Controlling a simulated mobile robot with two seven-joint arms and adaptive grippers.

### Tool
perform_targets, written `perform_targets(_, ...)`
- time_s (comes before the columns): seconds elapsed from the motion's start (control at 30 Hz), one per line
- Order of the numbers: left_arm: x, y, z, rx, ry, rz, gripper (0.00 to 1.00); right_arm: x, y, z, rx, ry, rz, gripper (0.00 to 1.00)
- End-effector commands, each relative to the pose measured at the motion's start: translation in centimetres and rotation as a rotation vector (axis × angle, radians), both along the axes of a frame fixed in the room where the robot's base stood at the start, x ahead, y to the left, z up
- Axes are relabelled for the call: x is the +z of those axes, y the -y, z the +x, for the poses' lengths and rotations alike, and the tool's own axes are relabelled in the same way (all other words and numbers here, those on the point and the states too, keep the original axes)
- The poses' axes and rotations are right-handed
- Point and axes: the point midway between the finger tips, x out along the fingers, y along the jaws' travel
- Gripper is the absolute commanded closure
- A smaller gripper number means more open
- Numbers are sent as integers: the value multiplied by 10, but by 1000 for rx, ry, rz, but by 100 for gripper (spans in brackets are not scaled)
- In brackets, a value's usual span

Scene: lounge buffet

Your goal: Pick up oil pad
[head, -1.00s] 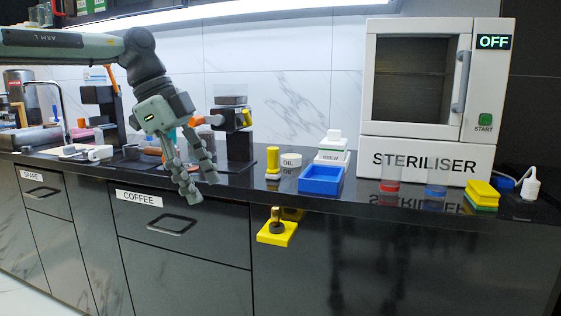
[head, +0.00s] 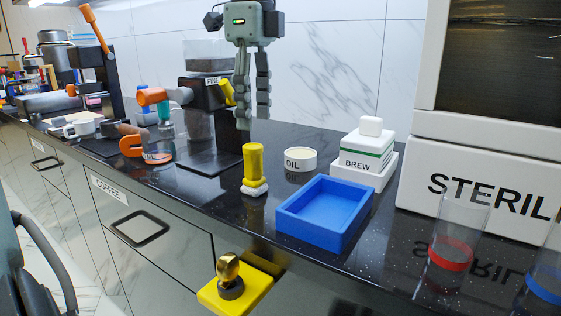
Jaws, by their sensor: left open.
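A round white tub labelled OIL (head: 300,160) stands on the black counter, with a pale cream top surface. I cannot tell whether that surface is a separate pad. My left gripper (head: 253,118) hangs fingers down, open and empty, up and to the left of the tub in the picture. It overlaps the counter's back area and the wall behind. A yellow cylinder on a white base (head: 253,165) stands just left of the tub, below my fingertips in the picture. My right gripper is not in view.
A blue tray (head: 283,222) sits right in front of the tub, and a white BREW container (head: 368,150) stands to its right. A dark grinder (head: 205,125) is at left. A yellow block with a brass knob (head: 237,290) juts from the counter front. The steriliser (head: 430,180) fills the right.

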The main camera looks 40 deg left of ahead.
Motion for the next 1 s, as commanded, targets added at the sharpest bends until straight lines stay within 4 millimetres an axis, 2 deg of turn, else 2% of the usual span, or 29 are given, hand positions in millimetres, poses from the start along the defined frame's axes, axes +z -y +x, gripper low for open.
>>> perform_targets(0.3,-31,-1,-1,-2,-3,-2,48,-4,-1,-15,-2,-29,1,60)
perform_targets(0.6,-72,-5,0,-1,-2,-2,48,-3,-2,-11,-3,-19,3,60)
perform_targets(0.9,-78,-5,0,1,0,-1,48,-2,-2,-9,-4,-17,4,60)
perform_targets(1.0,-78,-5,0,1,0,-1,59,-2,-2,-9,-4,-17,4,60)
